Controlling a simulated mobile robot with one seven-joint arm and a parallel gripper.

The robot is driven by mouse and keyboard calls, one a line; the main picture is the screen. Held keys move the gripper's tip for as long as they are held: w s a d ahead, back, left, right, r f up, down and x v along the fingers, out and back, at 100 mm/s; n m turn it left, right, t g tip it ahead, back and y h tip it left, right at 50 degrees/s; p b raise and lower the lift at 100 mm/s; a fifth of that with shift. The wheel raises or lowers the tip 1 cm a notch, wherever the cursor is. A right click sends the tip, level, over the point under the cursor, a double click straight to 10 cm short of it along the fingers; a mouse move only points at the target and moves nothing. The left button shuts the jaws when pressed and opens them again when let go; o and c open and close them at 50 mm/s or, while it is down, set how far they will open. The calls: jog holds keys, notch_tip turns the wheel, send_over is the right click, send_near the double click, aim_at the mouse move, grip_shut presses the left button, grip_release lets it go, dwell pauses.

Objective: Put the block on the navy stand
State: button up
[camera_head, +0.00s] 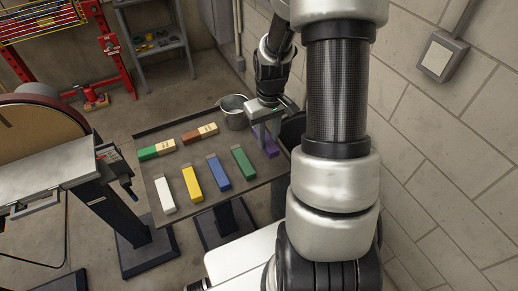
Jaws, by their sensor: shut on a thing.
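My gripper (265,143) points down at the right end of the dark table (240,192). It is shut on a purple block (271,147), which it partly hides. I cannot tell whether this block touches the tabletop. A blue long piece (219,172) lies in the middle of the table, with a green one (243,162) on its right and a yellow one (192,184) on its left. The blue piece is the closest match to navy that I see; I cannot tell whether it is a stand.
A white piece (165,196) lies at the table's left. Behind are a green-and-tan piece (157,149) and a brown-and-tan piece (200,133). A metal pot (233,112) stands at the back right corner. A disc sander (38,145) stands left. My arm hides the right side.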

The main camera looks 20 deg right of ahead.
aim_at(268, 142)
jog(key=shift+f, duration=3)
jog(key=shift+f, duration=0.15)
jog(key=o, duration=1.1)
jog(key=shift+c, duration=0.2)
notch_tip(268, 142, up, 12)
jog(key=shift+r, duration=0.15)
